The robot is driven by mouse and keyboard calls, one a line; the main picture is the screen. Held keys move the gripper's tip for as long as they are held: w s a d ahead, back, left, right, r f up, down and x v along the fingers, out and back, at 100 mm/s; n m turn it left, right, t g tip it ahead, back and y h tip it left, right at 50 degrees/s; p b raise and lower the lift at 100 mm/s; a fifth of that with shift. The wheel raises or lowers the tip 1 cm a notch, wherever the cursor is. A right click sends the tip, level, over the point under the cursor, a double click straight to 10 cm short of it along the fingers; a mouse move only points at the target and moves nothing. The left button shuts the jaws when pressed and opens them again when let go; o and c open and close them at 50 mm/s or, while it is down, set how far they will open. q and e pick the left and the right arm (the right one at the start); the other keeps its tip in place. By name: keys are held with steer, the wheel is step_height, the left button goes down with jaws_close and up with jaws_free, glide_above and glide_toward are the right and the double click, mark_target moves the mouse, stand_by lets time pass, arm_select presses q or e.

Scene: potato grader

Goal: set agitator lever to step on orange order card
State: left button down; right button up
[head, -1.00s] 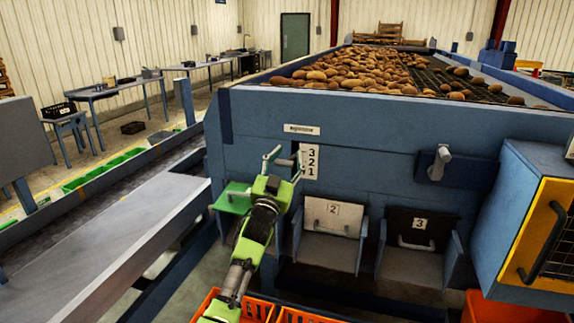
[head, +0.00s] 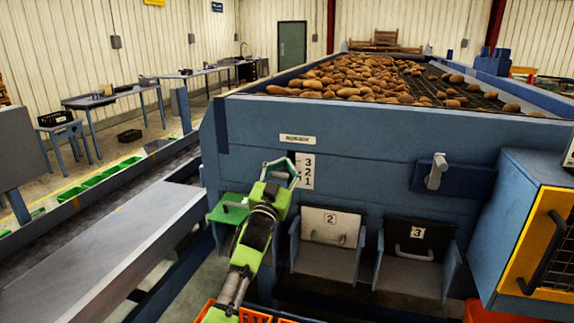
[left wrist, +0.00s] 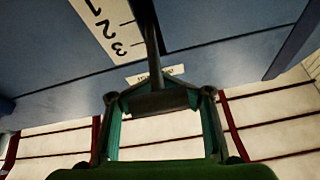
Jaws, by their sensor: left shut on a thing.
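My left gripper (head: 281,172) is at the machine's blue front panel, just left of the white step scale (head: 307,171) marked 3, 2, 1. In the left wrist view its two fingers (left wrist: 155,104) are shut on the dark agitator lever (left wrist: 148,30), whose cross grip lies between the fingertips. The scale also shows there (left wrist: 105,25), beside the lever. In the head view the gripper hides the lever, so I cannot tell its step. A small name plate (head: 297,139) sits above. I see no orange order card. My right gripper is not in view.
A grey handle (head: 436,171) sits further right on the panel. Below are chutes marked 2 (head: 327,256) and 3 (head: 415,265). A yellow-framed blue box (head: 542,238) juts out at right. Potatoes (head: 370,80) lie on the grader above. An orange crate shows at the bottom.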

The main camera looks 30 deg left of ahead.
arm_select(q)
steer(key=shift+s+r, duration=0.1)
steer(key=shift+r, duration=0.1)
stand_by(0.3)
steer(key=c, duration=1.8)
jaws_free()
steer(key=shift+c, duration=0.2)
steer(key=o, duration=0.6)
steer(key=shift+s+a+r, duration=0.1)
steer(key=shift+s+r, duration=0.1)
steer(key=shift+s, duration=0.15)
steer(key=shift+o, duration=1.2)
steer(key=shift+s+r, duration=0.35)
steer(key=shift+s, duration=0.3)
steer(key=shift+w+f, duration=0.45)
steer(key=shift+s+d+f, duration=0.1)
steer(key=shift+d+f, duration=0.05)
steer(key=shift+d, duration=0.05)
steer(key=v, duration=1.2)
steer(key=shift+r, duration=0.3)
steer(key=shift+s+a, duration=0.1)
steer(key=shift+c, duration=0.3)
